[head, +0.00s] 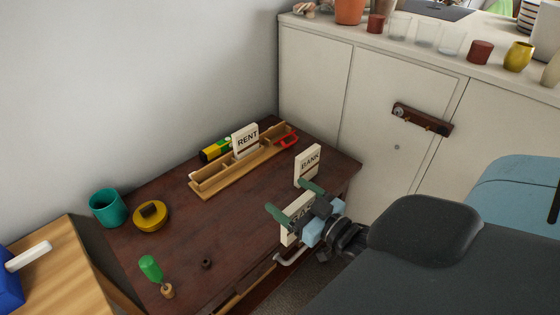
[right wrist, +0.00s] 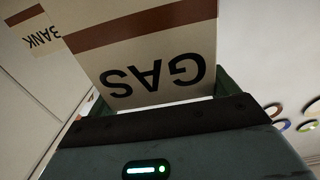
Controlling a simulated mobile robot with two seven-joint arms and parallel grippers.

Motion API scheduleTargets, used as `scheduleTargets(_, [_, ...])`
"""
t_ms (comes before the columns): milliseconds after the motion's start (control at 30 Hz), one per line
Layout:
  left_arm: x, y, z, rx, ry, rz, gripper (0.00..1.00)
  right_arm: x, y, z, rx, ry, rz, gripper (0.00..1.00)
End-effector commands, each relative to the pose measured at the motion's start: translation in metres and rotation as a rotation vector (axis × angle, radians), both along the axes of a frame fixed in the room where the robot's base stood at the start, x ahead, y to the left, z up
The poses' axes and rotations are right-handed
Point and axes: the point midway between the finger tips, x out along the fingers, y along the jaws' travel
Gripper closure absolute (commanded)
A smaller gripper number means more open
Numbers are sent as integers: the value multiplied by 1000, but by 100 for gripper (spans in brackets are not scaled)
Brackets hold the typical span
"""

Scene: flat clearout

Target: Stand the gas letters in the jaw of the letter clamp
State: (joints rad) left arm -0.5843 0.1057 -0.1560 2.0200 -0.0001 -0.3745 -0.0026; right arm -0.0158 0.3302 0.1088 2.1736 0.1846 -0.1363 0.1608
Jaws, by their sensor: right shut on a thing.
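My right gripper (head: 298,204) is shut on the gas letters (head: 290,232), a cream block with a brown stripe, beside the table's right front edge. The block fills the right wrist view (right wrist: 150,50), its GAS lettering upside down there. In the head view the gripper fingers cover part of it. I cannot pick out the letter clamp for certain; a long wooden rack (head: 208,188) at the back holds the upright rent letters (head: 245,140). My left gripper is not in view.
The bank letters (head: 308,166) stand upright at the table's right end. A red item (head: 288,140) and a yellow-green item (head: 215,150) are by the rack. The table middle is clear.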

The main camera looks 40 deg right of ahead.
Motion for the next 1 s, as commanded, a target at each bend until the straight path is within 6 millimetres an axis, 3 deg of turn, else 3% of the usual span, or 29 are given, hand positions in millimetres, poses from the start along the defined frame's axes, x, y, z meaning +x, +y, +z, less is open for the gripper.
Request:
scheduleTargets(200, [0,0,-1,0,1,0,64,-21,3,2,0,-2,0,51])
scheduleTargets(533, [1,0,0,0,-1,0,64,-24,9,5,1,-3,-2,51])
scheduleTargets(667, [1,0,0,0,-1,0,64,-13,36,14,2,-2,-11,51])
scheduleTargets(833, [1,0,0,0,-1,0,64,5,82,41,2,-2,-40,51])
scheduleTargets(1000, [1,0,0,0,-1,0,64,15,107,65,2,-4,-69,51])
